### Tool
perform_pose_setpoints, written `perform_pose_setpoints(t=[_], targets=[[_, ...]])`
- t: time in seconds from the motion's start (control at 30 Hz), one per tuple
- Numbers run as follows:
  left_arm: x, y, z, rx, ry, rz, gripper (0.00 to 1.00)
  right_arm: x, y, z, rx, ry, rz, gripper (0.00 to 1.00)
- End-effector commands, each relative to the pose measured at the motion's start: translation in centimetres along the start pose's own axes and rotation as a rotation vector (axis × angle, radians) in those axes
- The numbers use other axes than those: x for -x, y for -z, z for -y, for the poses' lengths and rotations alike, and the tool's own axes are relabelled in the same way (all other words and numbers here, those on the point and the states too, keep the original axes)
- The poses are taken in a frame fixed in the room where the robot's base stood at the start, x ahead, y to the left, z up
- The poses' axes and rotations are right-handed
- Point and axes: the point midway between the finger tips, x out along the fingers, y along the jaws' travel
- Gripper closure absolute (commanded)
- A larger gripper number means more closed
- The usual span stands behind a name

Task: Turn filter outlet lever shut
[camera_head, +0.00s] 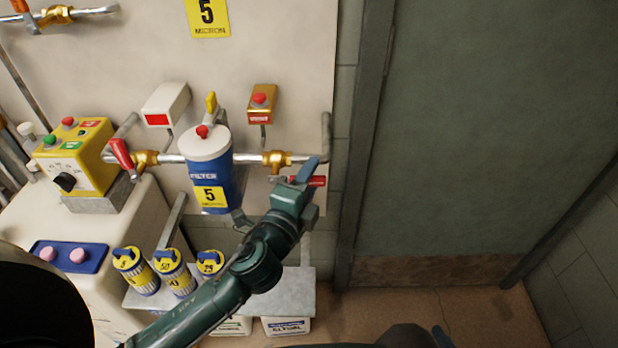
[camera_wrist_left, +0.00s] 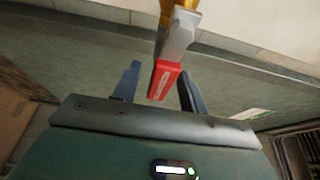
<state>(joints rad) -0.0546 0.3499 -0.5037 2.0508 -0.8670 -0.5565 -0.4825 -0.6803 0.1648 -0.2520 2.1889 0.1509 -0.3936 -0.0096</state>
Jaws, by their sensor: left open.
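The filter outlet lever (camera_head: 319,181) has a red grip and sits by the brass valve (camera_head: 277,160) to the right of the blue and white filter housing (camera_head: 208,165). My left gripper (camera_head: 304,174) is at this lever, with its blue fingers open. In the left wrist view the lever's red end (camera_wrist_left: 165,80) lies between the two fingers (camera_wrist_left: 160,88), with a gap visible on each side. The grey shank and brass valve part are beyond it. In the head view my gripper partly covers the lever.
Another red lever (camera_head: 121,153) sits on the pipe left of the filter. A gold box with a red button (camera_head: 262,103) is above the outlet valve. Several cartridges (camera_head: 174,272) stand on a shelf below. A yellow control box (camera_head: 75,155) is at left. A green door (camera_head: 480,130) is at right.

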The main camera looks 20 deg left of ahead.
Motion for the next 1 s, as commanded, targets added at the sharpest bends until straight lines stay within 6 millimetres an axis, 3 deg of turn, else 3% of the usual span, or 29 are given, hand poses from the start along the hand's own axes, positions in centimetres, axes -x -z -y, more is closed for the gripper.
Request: perform_pose_setpoints(t=[0.2,0.7,1.0], targets=[[0.01,0.03,-0.02,0.001,0.0,0.0,0.59,-0.01,-0.1,0.04,-0.001,0.001,0.002,0.64],[0.04,0.02,-0.02,0.001,0.0,0.0,1.0,0.08,-0.31,0.09,-0.003,0.001,0.007,0.64],[0.04,0.02,-0.03,0.001,0.0,0.0,1.0,0.09,-0.31,0.09,-0.003,0.001,0.007,0.64]])
